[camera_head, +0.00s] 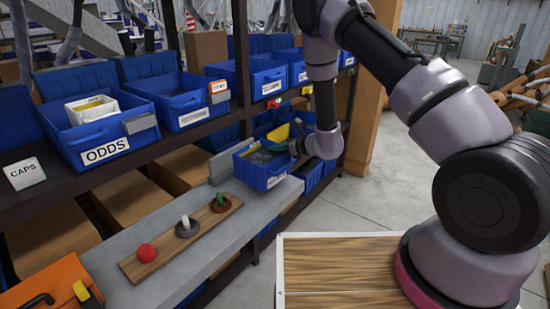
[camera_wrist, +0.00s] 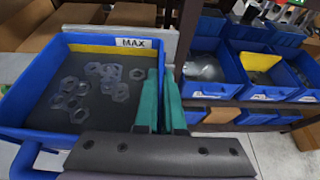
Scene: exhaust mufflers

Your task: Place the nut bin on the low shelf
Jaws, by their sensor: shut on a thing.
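The nut bin (camera_head: 262,172) is a blue open bin with a white label on its front, at the right end of the grey ledge in the head view. In the wrist view the nut bin (camera_wrist: 30,118) fills the left side, with loose grey hex nuts, a yellow strip and a label reading MAX inside. My gripper (camera_wrist: 160,95) has its green fingers shut on the bin's right wall. In the head view my gripper (camera_head: 294,146) is at the bin's right side, its fingers largely hidden. I cannot tell whether the bin touches a surface beneath it.
The upper shelf (camera_head: 150,148) holds several blue bins, one labelled ODDS (camera_head: 100,151). A grey ledge (camera_head: 105,262) carries a wooden peg board (camera_head: 160,252). Brown boxes (camera_head: 130,198) stand behind it. More blue bins (camera_wrist: 265,75) are at right in the wrist view.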

